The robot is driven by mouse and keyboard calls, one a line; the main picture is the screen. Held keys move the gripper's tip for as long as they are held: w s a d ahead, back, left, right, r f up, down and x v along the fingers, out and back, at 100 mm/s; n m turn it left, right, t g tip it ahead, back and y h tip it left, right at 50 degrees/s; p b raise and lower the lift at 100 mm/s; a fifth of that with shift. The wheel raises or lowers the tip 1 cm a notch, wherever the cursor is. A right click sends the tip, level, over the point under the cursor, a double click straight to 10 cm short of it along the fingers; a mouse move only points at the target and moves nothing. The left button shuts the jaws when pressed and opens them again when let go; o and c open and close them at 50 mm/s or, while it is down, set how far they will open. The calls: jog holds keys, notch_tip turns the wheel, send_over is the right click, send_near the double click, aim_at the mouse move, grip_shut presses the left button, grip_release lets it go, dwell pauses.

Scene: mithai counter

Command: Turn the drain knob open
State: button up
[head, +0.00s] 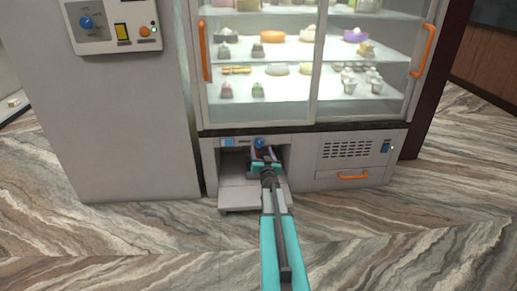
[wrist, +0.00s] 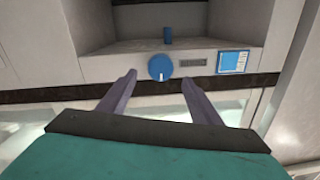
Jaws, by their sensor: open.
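The drain knob looks to be the round blue knob (head: 260,142) on the strip above an open recess at the base of the display case. In the wrist view the blue knob (wrist: 160,65) is face-on, with a white mark at its lower edge. My gripper (head: 265,158) is just below the knob in the head view. In the wrist view my gripper (wrist: 159,80) is open and empty, with one finger on each side of the knob and apart from it. How far the fingertips are from it in depth is unclear.
A pale flap (head: 238,198) juts out below the recess. A vented panel (head: 354,152) is to the right. A control panel with another blue dial (head: 86,22) is upper left.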

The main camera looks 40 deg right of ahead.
aim_at(259, 143)
jog(key=shift+b+x, duration=0.8)
jog(key=shift+x, duration=1.95)
jog(key=c, duration=1)
jog(key=shift+a, duration=0.4)
jog(key=shift+c, duration=0.2)
jog(key=shift+w+d+r, duration=0.1)
jog(key=shift+d, duration=0.2)
